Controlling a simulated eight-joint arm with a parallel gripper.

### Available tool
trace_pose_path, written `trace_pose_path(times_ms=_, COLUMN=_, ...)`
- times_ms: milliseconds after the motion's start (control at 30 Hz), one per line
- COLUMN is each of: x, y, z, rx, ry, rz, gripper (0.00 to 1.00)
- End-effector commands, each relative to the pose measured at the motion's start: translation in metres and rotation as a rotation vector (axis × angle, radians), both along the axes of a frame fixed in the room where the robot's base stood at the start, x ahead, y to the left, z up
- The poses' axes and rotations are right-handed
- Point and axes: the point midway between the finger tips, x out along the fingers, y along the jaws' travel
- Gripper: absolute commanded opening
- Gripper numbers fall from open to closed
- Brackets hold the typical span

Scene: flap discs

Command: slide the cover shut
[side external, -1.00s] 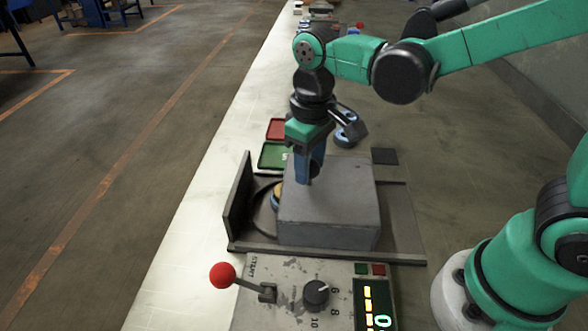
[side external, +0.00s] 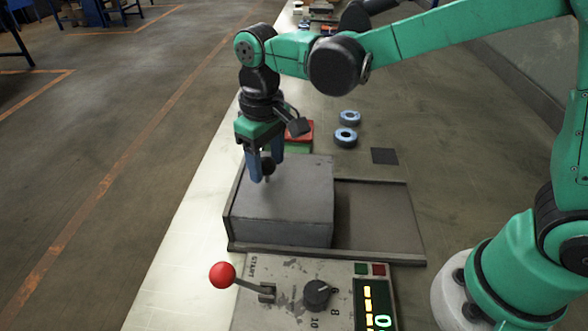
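The cover is a grey box-shaped lid (side external: 285,205) with a small dark knob (side external: 268,168) on top. It stands at the left end of its railed base, up against the upright end plate (side external: 235,185), and hides the space where the disc lay. My gripper (side external: 266,172) is over the cover's left part. Its two blue fingers stand apart on either side of the knob, with a gap visible between them, so it looks open.
The right part of the base (side external: 375,215) is bare. A control panel with a red-ball lever (side external: 222,275) and a black dial (side external: 317,293) is in front. Behind are a red tray (side external: 303,130), two blue-rimmed discs (side external: 346,137) and a dark square pad (side external: 384,156).

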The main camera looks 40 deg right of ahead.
Motion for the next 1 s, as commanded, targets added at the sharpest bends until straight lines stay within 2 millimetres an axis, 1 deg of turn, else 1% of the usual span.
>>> trace_pose_path(times_ms=33, x=0.0, y=0.0, z=0.0, rx=0.0, ry=0.0, rz=0.0, gripper=0.7)
trace_pose_path(times_ms=67, x=0.0, y=0.0, z=0.0, rx=0.0, ry=0.001, rz=0.0, gripper=0.74)
trace_pose_path(times_ms=300, x=-0.001, y=0.0, z=0.0, rx=0.001, ry=0.001, rz=0.0, gripper=0.74)
trace_pose_path(times_ms=400, x=-0.001, y=0.0, z=0.004, rx=0.001, ry=0.001, rz=0.0, gripper=0.74)
trace_pose_path(times_ms=467, x=-0.001, y=0.0, z=0.01, rx=0.001, ry=0.001, rz=0.0, gripper=0.74)
trace_pose_path(times_ms=900, x=-0.001, y=0.0, z=0.068, rx=0.0, ry=0.002, rz=0.0, gripper=0.74)
trace_pose_path(times_ms=1000, x=-0.001, y=0.0, z=0.076, rx=0.0, ry=0.002, rz=0.0, gripper=0.74)
